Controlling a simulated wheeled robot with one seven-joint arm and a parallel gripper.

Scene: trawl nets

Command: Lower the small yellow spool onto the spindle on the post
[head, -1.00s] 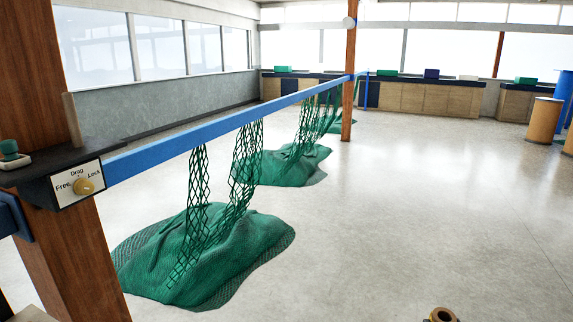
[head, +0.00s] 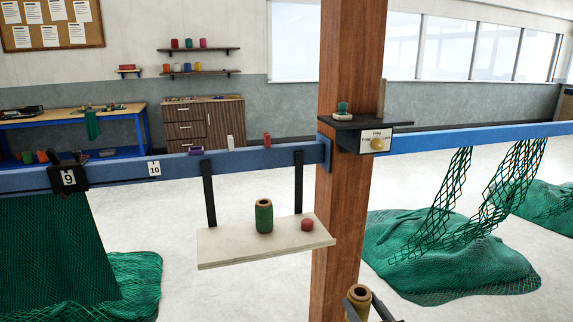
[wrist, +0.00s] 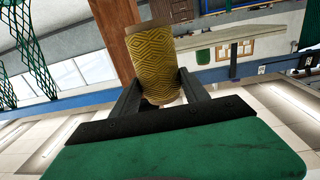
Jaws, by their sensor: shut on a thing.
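The yellow spool (wrist: 156,64), with a patterned wound surface, sits between my gripper's two dark fingers (wrist: 160,88) in the wrist view. In the head view its pale brown end with a hole (head: 360,293) shows at the bottom edge, beside my gripper (head: 368,306). My gripper is shut on it. The brown wooden post (head: 348,200) stands at the centre of the head view. A thin upright spindle (head: 383,97) rises bare from the black shelf (head: 362,122) on the post. The spool is well below the spindle and apart from it.
A small green item on a white dish (head: 343,117) stands left of the spindle. A dial plate (head: 376,141) is on the shelf's front. A blue rail (head: 470,137) runs from the post. A hanging board (head: 280,240) holds a green spool (head: 264,216) and a red item (head: 307,225).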

